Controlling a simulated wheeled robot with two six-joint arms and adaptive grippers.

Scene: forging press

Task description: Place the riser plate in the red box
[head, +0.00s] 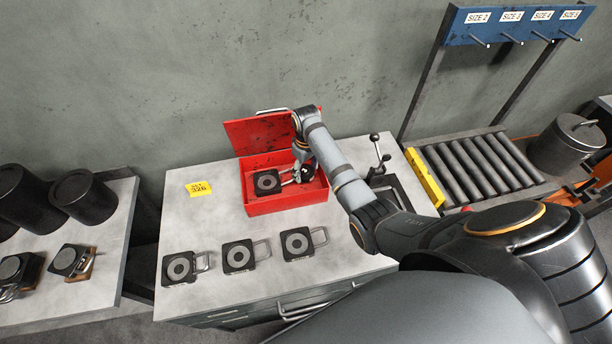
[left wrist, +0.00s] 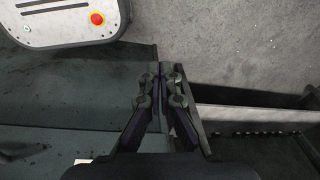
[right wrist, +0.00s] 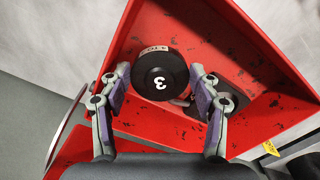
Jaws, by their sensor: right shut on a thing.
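The red box (head: 290,203) stands with its lid up at the back of the grey table. A square black plate with a grey disc (head: 267,181) lies inside at the left. My right gripper (head: 304,172) is down in the box, right of that plate. In the right wrist view, its fingers (right wrist: 160,75) are on both sides of a black round piece marked 3 (right wrist: 161,85) and shut on it. The plate in the box (right wrist: 232,101) is partly hidden behind one finger. I cannot tell which is the riser plate. My left gripper (left wrist: 161,75) is shut and empty, outside the head view.
A yellow note (head: 199,189) lies left of the box. A lever fixture (head: 380,160) and a roller conveyor (head: 478,170) are to the right. Black cylinders (head: 83,197) stand on the left table.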

